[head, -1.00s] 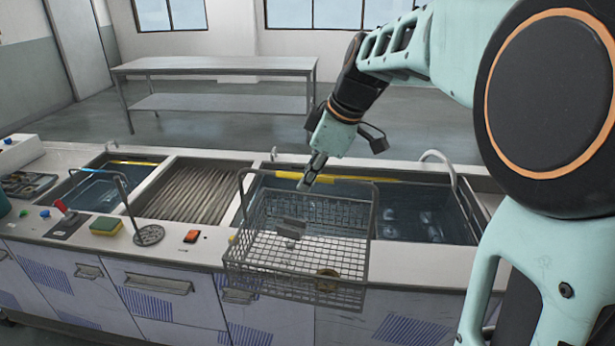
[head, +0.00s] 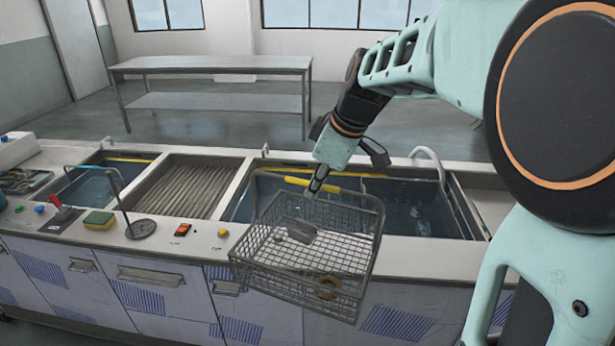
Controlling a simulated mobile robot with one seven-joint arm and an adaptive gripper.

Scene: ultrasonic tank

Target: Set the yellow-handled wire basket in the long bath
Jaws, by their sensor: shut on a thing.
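The wire basket (head: 262,268) is grey mesh with a yellow handle grip (head: 294,182) on its raised bail. It hangs somewhat tilted above the counter's front edge, in front of the long bath. My gripper (head: 317,186) is shut on the yellow grip, with the basket below it. A grey metal part (head: 300,231) and a brass-coloured ring (head: 327,288) lie in the basket. The long bath (head: 405,207) is the wide water-filled tank at the right of the counter. The basket and my gripper hide part of its left half and front rim.
Left of the long bath are a ribbed drain section (head: 187,188) and a smaller bath (head: 95,185). A curved pipe (head: 428,158) stands behind the long bath.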

